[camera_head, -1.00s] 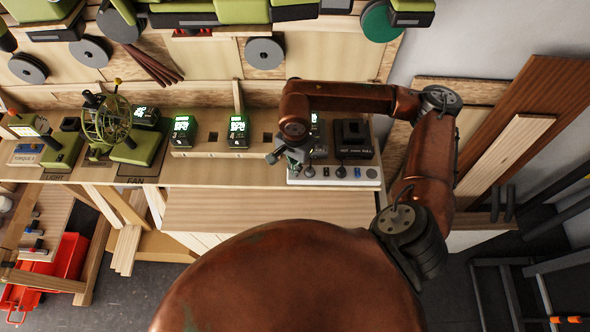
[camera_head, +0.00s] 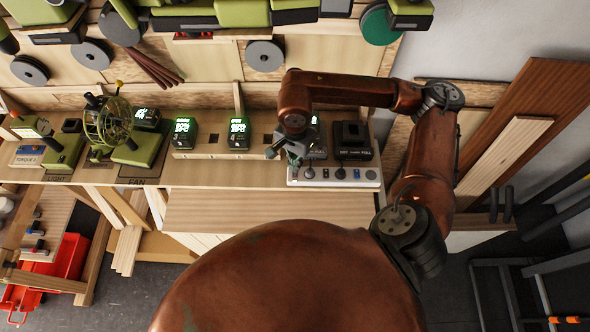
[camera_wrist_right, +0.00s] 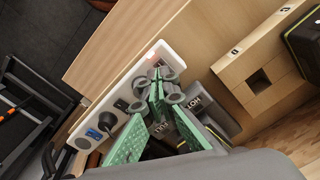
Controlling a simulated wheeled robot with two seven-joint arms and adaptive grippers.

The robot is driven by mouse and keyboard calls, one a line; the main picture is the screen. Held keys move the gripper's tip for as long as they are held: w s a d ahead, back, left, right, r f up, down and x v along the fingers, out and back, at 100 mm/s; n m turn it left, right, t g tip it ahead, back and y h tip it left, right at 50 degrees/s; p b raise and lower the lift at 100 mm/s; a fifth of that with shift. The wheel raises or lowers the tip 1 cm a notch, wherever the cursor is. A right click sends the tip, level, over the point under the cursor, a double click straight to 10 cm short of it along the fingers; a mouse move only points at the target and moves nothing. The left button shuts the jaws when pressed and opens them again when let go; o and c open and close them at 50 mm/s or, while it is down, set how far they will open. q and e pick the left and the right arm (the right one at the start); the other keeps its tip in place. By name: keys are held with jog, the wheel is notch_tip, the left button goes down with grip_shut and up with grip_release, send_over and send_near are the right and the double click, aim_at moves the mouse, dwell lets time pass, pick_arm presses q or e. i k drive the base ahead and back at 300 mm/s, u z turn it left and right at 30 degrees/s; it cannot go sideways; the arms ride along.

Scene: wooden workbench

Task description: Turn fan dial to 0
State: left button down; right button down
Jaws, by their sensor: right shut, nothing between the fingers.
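A fan with a round cage (camera_head: 107,122) stands at the left of the bench. A label reading FAN (camera_head: 137,181) is on the bench edge to its right. I cannot make out a fan dial or its setting. My right gripper (camera_head: 286,156) is shut and empty, over the left end of a white power strip (camera_head: 333,183), well to the right of the fan. In the wrist view its green-padded fingers (camera_wrist_right: 164,92) reach over the strip (camera_wrist_right: 120,78), near a small red light. I cannot tell whether they touch it. My left gripper is not in view.
Charger units with lit green displays (camera_head: 184,132) stand between the fan and my right gripper. A black charger (camera_head: 352,139) sits behind the strip. Green tools hang above. A bare wooden surface (camera_head: 270,210) lies in front of the bench.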

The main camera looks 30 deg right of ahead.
aim_at(91, 100)
jog(key=k, duration=1)
